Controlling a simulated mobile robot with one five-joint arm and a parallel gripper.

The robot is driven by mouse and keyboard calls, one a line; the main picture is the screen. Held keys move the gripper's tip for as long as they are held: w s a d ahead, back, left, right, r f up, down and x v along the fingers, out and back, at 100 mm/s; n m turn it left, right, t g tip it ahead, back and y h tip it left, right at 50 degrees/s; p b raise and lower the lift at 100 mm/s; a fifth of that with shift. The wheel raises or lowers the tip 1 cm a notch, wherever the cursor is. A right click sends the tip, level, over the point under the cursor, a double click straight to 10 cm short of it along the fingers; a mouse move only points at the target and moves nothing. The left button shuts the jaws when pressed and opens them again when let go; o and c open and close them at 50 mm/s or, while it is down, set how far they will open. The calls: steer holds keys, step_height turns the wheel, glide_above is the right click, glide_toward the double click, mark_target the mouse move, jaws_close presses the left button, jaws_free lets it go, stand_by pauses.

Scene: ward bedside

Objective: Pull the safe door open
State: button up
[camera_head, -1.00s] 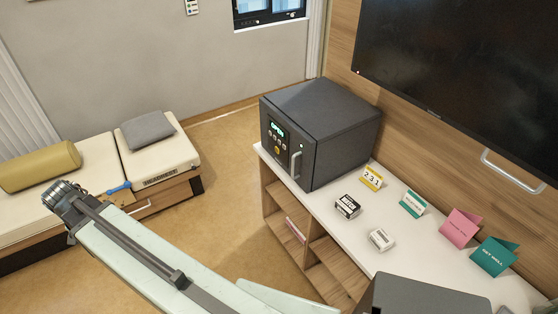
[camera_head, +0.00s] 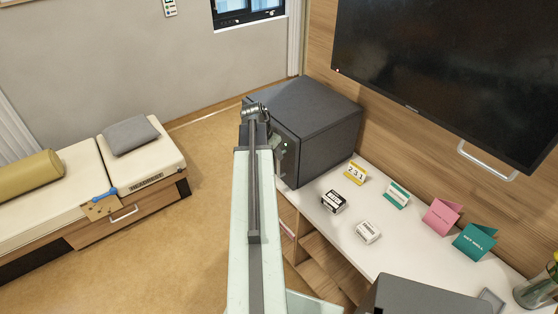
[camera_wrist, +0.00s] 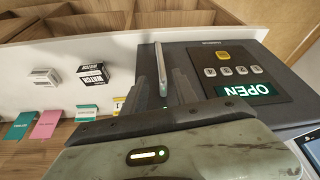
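The dark grey safe (camera_head: 318,120) stands at the far end of the white counter; my arm hides most of its front in the head view. In the wrist view its door panel (camera_wrist: 222,68) has a yellow button, a row of white keys and a green display reading OPEN. The pale upright door handle (camera_wrist: 160,68) stands out from the door. My gripper (camera_wrist: 167,74) is open, its two fingers apart near the handle, which shows between them; I cannot tell whether they touch it. The door looks shut, though its edge is mostly hidden.
Small boxes (camera_head: 333,202), a yellow number block (camera_head: 355,173) and folded cards (camera_head: 441,216) stand on the counter (camera_head: 398,245). Open wooden shelves lie below it. A wall screen (camera_head: 440,75) hangs on the right. A couch (camera_head: 50,207) is at left, with clear floor between.

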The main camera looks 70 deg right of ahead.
steer(key=b, duration=0.7)
glide_above(279, 175)
steer(key=f, duration=0.7)
steer(key=shift+w+d+f, duration=0.1)
steer(key=shift+d+f, duration=0.1)
steer(key=shift+d, duration=0.1)
steer(key=shift+r, duration=0.1)
jaws_close()
steer(key=shift+a, duration=0.1)
